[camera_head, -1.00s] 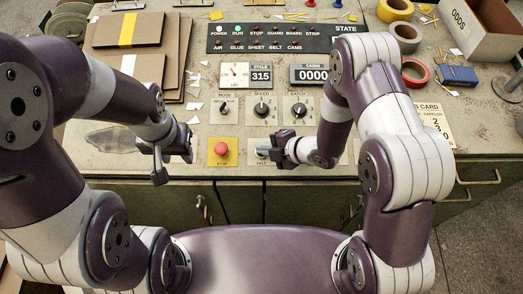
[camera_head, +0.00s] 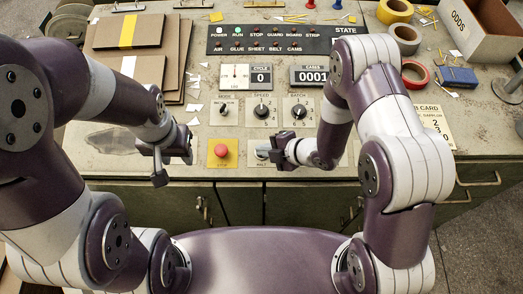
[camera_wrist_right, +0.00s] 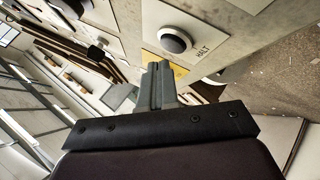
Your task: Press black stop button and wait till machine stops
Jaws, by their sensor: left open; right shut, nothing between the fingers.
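The black button (camera_wrist_right: 176,40) sits on a pale plate marked HALT in the right wrist view. In the head view its plate (camera_head: 259,160) is partly covered by my right gripper (camera_head: 271,152). My right gripper is shut and empty. Its fingertips (camera_wrist_right: 161,68) are close to the button and appear apart from it in the wrist view. A red button (camera_head: 221,150) on a yellow plate marked STOP is left of it. The green RUN lamp (camera_head: 239,31) is lit on the status panel (camera_head: 283,39). My left gripper (camera_head: 160,170) is open and empty, left of the red button.
The cycle counter (camera_head: 261,77) reads 0 and the cases counter (camera_head: 312,76) reads 0001. Knobs (camera_head: 262,111) stand behind the buttons. Greyboard stacks (camera_head: 125,34) lie at back left. Tape rolls (camera_head: 415,72) and a cardboard box (camera_head: 480,32) are at the right.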

